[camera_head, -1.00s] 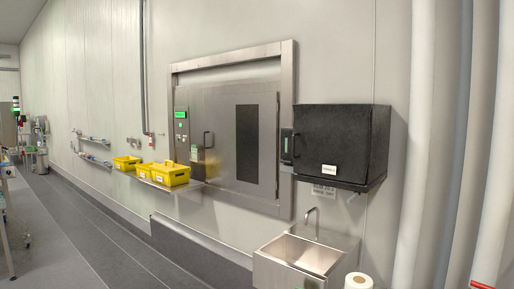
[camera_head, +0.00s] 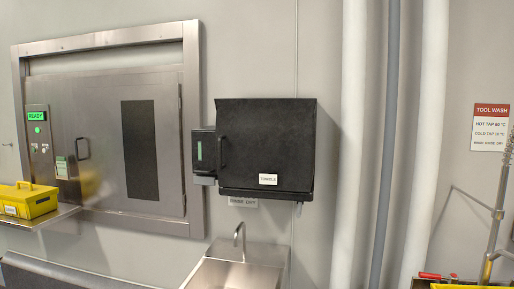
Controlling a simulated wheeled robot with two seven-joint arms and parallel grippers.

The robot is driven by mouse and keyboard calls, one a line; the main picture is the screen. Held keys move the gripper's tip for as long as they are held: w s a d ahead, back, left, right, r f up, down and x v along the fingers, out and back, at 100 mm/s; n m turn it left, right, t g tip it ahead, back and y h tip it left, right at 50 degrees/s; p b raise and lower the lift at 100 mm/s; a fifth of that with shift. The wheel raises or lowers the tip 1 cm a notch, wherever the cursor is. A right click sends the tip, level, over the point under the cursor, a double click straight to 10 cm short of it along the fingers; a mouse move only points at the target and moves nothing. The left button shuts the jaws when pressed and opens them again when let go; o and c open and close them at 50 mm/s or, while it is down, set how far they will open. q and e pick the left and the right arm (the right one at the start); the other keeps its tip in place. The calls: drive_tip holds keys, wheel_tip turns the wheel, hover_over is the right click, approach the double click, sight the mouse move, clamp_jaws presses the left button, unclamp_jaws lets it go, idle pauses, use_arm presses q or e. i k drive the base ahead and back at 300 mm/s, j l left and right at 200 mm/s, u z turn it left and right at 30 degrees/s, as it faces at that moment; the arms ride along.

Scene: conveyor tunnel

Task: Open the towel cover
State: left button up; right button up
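The towel cover (camera_head: 268,140) is a black box-like cover on the wall, right of the steel door. It looks shut. A white label (camera_head: 268,179) sits low on its front, apparently reading "TOWELS". A dark vertical handle (camera_head: 222,152) is at the left edge of its front. Neither of my grippers shows in the head view.
A dispenser-like unit (camera_head: 203,152) with a green strip is mounted just left of the cover. A steel sink (camera_head: 235,272) with a tap (camera_head: 240,236) stands below. White pipes (camera_head: 349,150) run up the wall to the right. A yellow crate (camera_head: 28,203) rests on a shelf at left.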

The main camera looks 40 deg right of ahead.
sight(268, 143)
drive_tip(key=i+l+z, duration=0.1)
drive_tip(key=i+z, duration=0.65)
drive_tip(key=z, duration=0.2)
drive_tip(key=i+j+z, duration=0.2)
drive_tip(key=i+z, duration=0.15)
drive_tip(key=z, duration=0.15)
